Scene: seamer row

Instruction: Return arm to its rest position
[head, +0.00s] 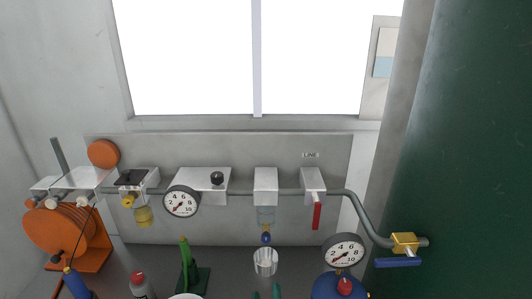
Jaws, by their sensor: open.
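The rest of the gripper and my arm are below the picture. A small clear cup (265,262) is just beyond the fingertips, under a filter bowl with a blue drain knob (266,237). I cannot tell whether the fingertips touch the cup.
A pipe with a gauge (181,201), a red-handled valve (316,215) and a yellow valve (404,243) crosses the back panel. A blue vessel with a gauge (344,251) is at right. An orange reel (62,238), bottle (139,286) and green object (188,265) are left.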

